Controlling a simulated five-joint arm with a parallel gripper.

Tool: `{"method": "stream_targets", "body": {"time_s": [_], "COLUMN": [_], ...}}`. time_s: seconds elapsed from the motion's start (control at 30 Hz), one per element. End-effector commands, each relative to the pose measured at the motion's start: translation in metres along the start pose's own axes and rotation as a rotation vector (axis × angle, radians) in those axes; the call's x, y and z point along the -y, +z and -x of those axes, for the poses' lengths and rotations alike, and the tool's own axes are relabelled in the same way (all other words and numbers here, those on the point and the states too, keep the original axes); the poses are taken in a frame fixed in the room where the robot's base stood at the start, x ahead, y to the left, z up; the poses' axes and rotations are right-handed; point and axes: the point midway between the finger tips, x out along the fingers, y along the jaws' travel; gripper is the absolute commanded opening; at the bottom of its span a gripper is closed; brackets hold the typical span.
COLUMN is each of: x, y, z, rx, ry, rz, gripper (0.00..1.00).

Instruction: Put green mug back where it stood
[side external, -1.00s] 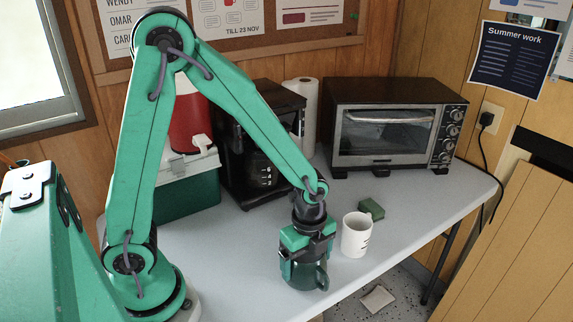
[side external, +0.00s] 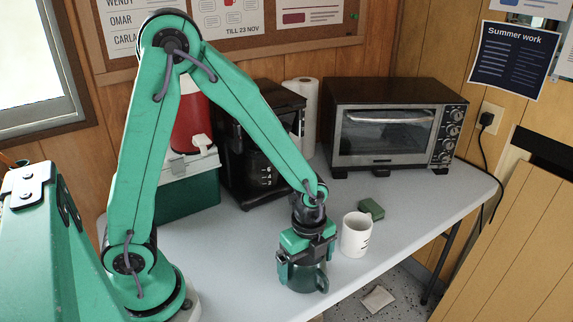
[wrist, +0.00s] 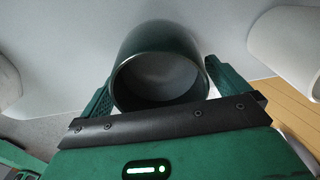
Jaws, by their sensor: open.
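The dark green mug (side external: 305,277) stands upright on the table near its front edge, handle to the right. My gripper (side external: 306,262) points down over it from above, with a finger on either side of the mug. In the wrist view the open mouth of the green mug (wrist: 158,80) lies between the two green fingers of my gripper (wrist: 158,92). The jaws are open; narrow gaps show beside the mug. The inside of the mug looks empty.
A white mug (side external: 355,235) stands close to the right, with a green sponge (side external: 371,209) behind it. A toaster oven (side external: 388,125), coffee maker (side external: 262,150), paper roll (side external: 303,105) and green-and-white cooler (side external: 185,185) line the back. The table (side external: 225,235) is clear left of the green mug.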

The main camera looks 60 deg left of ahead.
Motion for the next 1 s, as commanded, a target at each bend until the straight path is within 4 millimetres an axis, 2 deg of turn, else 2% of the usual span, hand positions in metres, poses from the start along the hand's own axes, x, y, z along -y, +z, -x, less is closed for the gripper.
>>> {"method": "stream_targets", "body": {"time_s": [0.17, 0.37, 0.8, 1.0], "x": [0.001, 0.001, 0.001, 0.001], "y": [0.000, 0.000, 0.000, 0.000], "z": [0.009, 0.028, 0.094, 0.115], "rx": [-0.001, -0.001, -0.001, -0.001], "ry": [-0.003, -0.005, -0.006, -0.003], "rz": [0.000, 0.000, 0.000, 0.000], "gripper": [1.00, 1.00, 1.00, 1.00]}}
